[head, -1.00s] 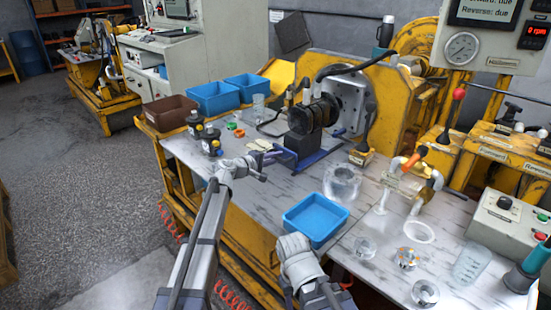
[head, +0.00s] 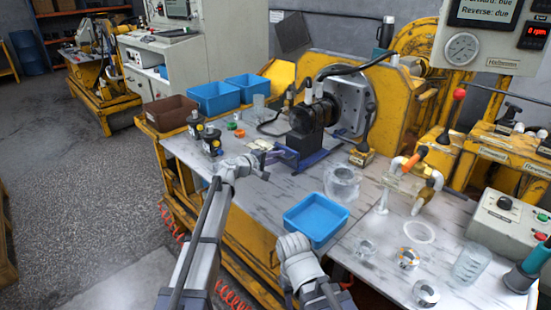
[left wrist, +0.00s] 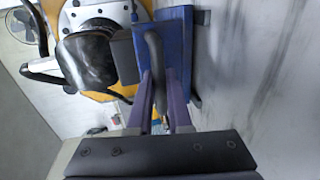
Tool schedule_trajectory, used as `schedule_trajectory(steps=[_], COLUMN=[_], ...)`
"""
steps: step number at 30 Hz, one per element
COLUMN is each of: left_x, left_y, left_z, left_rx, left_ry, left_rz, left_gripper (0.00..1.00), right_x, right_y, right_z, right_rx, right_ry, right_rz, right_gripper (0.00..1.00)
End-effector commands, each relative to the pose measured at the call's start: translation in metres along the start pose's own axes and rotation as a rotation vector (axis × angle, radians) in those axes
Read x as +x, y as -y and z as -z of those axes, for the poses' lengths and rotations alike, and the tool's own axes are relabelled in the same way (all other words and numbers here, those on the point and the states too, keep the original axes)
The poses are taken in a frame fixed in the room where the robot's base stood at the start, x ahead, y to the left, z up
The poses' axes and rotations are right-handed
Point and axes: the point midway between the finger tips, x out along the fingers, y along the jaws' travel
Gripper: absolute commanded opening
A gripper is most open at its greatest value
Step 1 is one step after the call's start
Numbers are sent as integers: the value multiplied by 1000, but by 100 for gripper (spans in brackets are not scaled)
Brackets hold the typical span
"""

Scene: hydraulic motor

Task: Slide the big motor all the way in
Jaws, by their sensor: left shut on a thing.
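The big motor (head: 314,113) is a dark body on a black block and a blue sliding base (head: 306,161). It sits close in front of the round grey mounting plate (head: 352,100) on the yellow housing; whether it touches the plate is unclear. My left gripper (head: 277,155) is at the near left end of the blue base. In the left wrist view, its purple-grey fingers (left wrist: 160,95) are shut around a dark handle (left wrist: 153,50) beside the blue base (left wrist: 179,50). The motor (left wrist: 88,60) shows at upper left there.
A blue tray (head: 316,221) and a clear cylindrical part (head: 342,182) lie right of my left arm. Brown (head: 171,112) and blue bins (head: 213,98) stand at the back left. A lever (head: 366,128) stands right of the motor.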

Motion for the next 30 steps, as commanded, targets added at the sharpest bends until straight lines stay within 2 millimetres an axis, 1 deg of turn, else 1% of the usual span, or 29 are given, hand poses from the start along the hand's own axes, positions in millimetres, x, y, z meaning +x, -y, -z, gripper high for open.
schedule_trajectory(steps=[1, 6, 9, 12, 19, 20, 21, 27, 30], left_x=[15, 56, 75, 80, 79, 79, 80, 78, 78], left_y=[-4, -13, -17, -18, -19, -19, -19, -18, -18], left_z=[2, 3, 2, 1, 1, 1, 1, 1, 1], left_rx=[0, 0, -1, -1, -2, -2, -3, -2, -2], left_ry=[1, 2, 1, -1, -2, -2, -2, -1, -1], left_rz=[-2, -3, -3, -3, -5, -5, -5, -4, -4], left_gripper=[0, 0, 0, 0, 0, 20, 24, 46, 47], right_x=[0, 0, 0, 0, 0, 0, 0, 0, 0], right_y=[0, 0, 0, 0, 0, 0, 0, 0, 0], right_z=[0, 0, 0, 0, 0, 0, 0, 0, 0], right_rx=[0, 0, 0, 0, 0, 0, 0, 0, 0], right_ry=[0, 0, 0, 0, 0, 0, 0, 0, 0], right_rz=[0, 0, 0, 0, 0, 0, 0, 0, 0], right_gripper=[50, 50, 50, 50, 50, 50, 50, 50, 50])
